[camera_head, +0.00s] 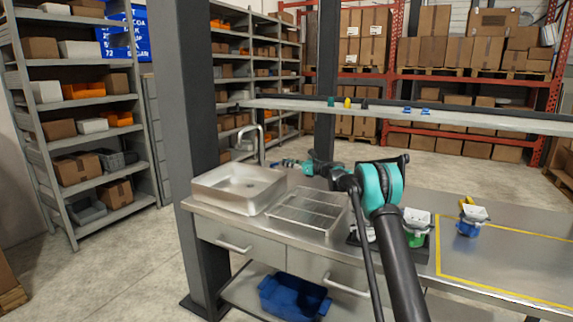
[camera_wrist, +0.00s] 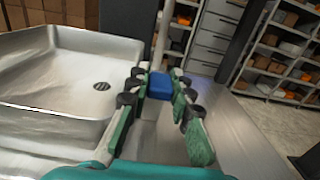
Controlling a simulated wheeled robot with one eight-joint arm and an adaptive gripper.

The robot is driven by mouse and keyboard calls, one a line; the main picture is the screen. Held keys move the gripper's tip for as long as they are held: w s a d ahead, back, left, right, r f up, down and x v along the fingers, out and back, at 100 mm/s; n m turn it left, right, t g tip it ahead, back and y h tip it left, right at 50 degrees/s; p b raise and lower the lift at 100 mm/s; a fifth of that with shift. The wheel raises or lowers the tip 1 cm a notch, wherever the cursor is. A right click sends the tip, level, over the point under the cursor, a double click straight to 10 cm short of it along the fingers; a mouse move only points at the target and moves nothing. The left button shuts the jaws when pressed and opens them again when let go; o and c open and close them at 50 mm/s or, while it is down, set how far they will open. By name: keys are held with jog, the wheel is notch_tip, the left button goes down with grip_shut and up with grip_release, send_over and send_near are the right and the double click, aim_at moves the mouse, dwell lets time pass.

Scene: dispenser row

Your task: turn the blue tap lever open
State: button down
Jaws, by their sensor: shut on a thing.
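The blue tap lever (camera_wrist: 160,86) sits between my gripper's fingertips in the wrist view, beside the tap's grey upright pipe (camera_wrist: 164,35). My gripper (camera_wrist: 158,88) is closed on the lever with a finger on each side. In the head view the silver tap (camera_head: 261,140) stands at the back of the sink (camera_head: 237,186), its spout bent to the left. My gripper (camera_head: 285,163) reaches in low from the right. The lever is small there and partly hidden by the fingers. I cannot tell how far the lever is turned.
A long shelf (camera_head: 420,115) spans above the counter. A blue crate (camera_head: 293,298) is below.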

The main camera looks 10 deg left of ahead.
jog(key=shift+s, duration=0.15)
jog(key=shift+s+a+m+t+h, duration=0.7)
jog(key=shift+m+t+h, duration=0.75)
jog(key=shift+t, duration=0.15)
jog(key=shift+s+a+m+t+h, duration=0.6)
jog(key=shift+s+m+t+h, duration=0.1)
jog(key=shift+m+t+h, duration=0.8)
jog(key=shift+s+a+m+t+h, duration=0.7)
jog(key=shift+m+t+h, duration=0.6)
jog(key=shift+t, duration=0.4)
jog(key=shift+h, duration=0.25)
jog(key=c, duration=1.3)
grip_release()
jog(key=v, duration=1.2)
jog(key=shift+f, duration=0.1)
